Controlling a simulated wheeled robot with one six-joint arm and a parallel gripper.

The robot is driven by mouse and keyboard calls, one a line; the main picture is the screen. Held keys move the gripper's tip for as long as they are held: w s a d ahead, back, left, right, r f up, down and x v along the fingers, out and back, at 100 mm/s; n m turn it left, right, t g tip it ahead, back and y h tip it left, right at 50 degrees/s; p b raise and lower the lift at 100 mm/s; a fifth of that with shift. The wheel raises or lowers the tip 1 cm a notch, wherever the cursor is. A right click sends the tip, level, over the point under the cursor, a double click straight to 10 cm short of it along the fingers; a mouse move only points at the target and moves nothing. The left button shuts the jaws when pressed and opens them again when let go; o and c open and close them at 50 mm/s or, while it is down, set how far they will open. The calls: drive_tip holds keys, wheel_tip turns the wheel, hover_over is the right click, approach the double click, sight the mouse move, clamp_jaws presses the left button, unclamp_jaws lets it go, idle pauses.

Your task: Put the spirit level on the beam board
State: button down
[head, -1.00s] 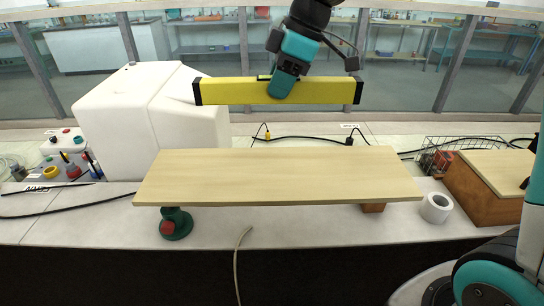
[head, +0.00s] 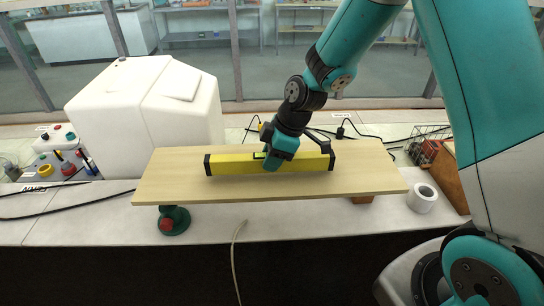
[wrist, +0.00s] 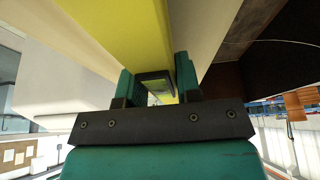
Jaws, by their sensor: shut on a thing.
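The yellow spirit level (head: 232,164) with black end caps is at the beam board, lengthwise along it, near the middle of its top. I cannot tell whether its underside touches the wood. My gripper (head: 272,162) is shut on the level near its middle, from above. In the wrist view the yellow level (wrist: 120,30) runs between the two teal fingers of my gripper (wrist: 160,85). The pale wooden beam board (head: 170,185) lies across a green support (head: 174,220) at the left and a brown block (head: 361,200) at the right.
A large white tank (head: 150,105) stands behind the board's left end. A roll of white tape (head: 422,198) and a wire basket (head: 425,140) are at the right. A control box (head: 55,138) with coloured knobs is at far left. Black cables run behind the board.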

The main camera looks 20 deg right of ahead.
drive_tip(key=shift+f, duration=0.55)
drive_tip(key=c, duration=0.8)
unclamp_jaws()
drive_tip(key=shift+d+r, duration=0.2)
drive_tip(key=shift+r, duration=0.2)
drive_tip(key=b+v, duration=0.1)
drive_tip(key=v, duration=0.2)
drive_tip(key=b+v, duration=0.1)
drive_tip(key=v, duration=0.3)
drive_tip(key=b+v, duration=0.2)
drive_tip(key=v, duration=0.2)
drive_tip(key=shift+s+a+r, duration=0.15)
drive_tip(key=shift+s+a, duration=0.15)
drive_tip(key=s+a+r+m, duration=0.2)
drive_tip(key=s+a+m, duration=0.1)
drive_tip(key=s, duration=0.8)
drive_tip(key=s+a+r+m+g, duration=0.1)
drive_tip(key=s+a+m, duration=0.3)
drive_tip(key=s, duration=0.7)
drive_tip(key=shift+a+r, duration=0.45)
drive_tip(key=shift+a, duration=0.05)
